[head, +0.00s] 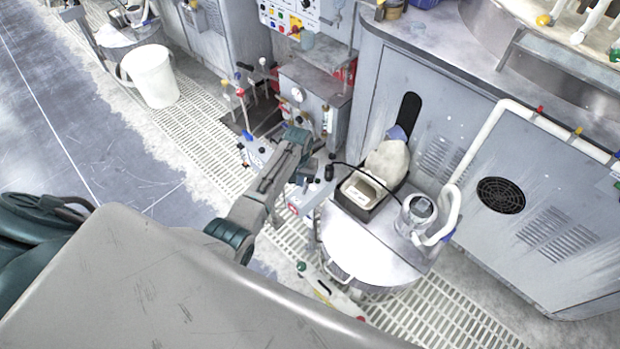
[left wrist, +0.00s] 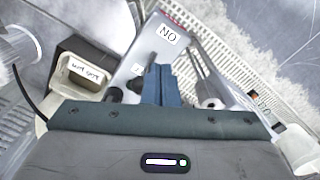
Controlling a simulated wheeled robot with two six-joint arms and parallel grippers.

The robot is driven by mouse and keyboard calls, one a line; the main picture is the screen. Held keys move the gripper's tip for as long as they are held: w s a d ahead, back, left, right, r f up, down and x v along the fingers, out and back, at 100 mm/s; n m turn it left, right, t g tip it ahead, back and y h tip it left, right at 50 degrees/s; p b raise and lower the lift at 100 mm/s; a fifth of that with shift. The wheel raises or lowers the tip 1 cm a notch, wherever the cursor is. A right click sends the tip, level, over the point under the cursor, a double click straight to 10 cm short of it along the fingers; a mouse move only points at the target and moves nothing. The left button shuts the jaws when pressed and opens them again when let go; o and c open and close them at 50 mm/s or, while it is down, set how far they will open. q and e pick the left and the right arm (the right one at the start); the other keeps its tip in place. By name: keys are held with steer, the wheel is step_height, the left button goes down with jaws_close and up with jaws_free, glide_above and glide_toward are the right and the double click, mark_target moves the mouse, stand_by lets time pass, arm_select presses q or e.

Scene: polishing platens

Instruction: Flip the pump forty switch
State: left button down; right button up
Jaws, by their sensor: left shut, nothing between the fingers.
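My left gripper (head: 304,180) is shut and empty, pointing down over a small grey switch box (head: 312,197) beside the round white-topped stand. In the left wrist view its closed dark blue fingers (left wrist: 161,86) are in front of the box's grey face (left wrist: 145,62). A white label (left wrist: 168,34) there reads ON, upside down. A dark knob-like part (left wrist: 135,85) shows just left of the fingertips. I cannot tell whether the fingers touch the box. No label naming pump forty is legible, and the switch's position is unclear. My right gripper is not in view.
A cream container (head: 362,190) in a black tray and a clear jar (head: 420,208) stand on the round stand (head: 370,240). A black cable runs from the tray area. Valves with coloured handles (head: 240,92) stand behind. A white bucket (head: 151,75) is at upper left.

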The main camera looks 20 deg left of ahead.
arm_select(q)
steer(key=shift+f+b, duration=0.35)
steer(key=shift+f, duration=0.3)
steer(key=shift+f+b, duration=0.5)
steer(key=shift+f, duration=0.25)
stand_by(0.4)
steer(key=shift+f+b, duration=0.35)
steer(key=shift+f, duration=0.25)
stand_by(0.4)
steer(key=shift+r, duration=0.1)
step_height(320, 180, up, 7)
steer(key=p, duration=0.7)
steer(key=shift+p, duration=0.35)
stand_by(0.3)
